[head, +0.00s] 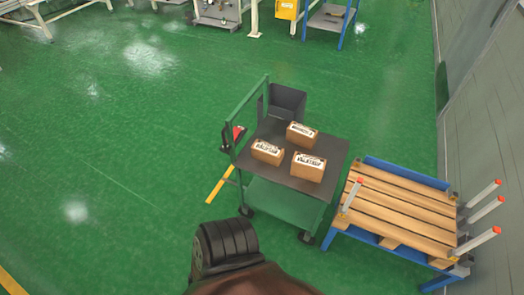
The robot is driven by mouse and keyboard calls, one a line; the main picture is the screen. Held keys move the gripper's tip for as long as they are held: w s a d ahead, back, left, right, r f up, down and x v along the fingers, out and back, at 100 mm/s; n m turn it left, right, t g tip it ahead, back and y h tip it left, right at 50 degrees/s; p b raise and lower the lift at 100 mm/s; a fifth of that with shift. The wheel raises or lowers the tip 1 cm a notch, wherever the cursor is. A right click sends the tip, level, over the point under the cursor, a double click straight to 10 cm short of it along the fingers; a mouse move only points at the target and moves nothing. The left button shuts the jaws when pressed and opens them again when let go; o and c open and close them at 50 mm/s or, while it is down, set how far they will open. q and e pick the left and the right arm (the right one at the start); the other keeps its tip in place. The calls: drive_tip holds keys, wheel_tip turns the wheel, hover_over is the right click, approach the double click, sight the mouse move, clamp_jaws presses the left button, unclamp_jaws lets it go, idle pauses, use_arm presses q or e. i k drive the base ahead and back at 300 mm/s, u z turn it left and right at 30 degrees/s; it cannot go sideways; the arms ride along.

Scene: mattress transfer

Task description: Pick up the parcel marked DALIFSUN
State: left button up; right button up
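Three small brown cardboard parcels stand on the dark top of a green cart (335,165). One parcel (302,140) is at the back, one (268,158) at the left and one (309,172) at the front right. Each has a white label with black lettering. The lettering is too small and blurred for me to tell which parcel reads DALIFSUN. The parcels stand apart with narrow gaps. Neither of my grippers is in view.
A grey bin (287,101) is at the cart's far end, beside its green handle frame (250,112). A blue-framed stand (408,168) with a wooden pallet (405,205) and upright posts is close on the right. Open green floor (120,130) lies left of the cart.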

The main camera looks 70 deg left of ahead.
sight(272, 154)
drive_tip(key=u, duration=2)
drive_tip(key=k, duration=0.4)
drive_tip(key=z, duration=0.1)
drive_tip(key=i, duration=0.95)
drive_tip(key=u, duration=1.15)
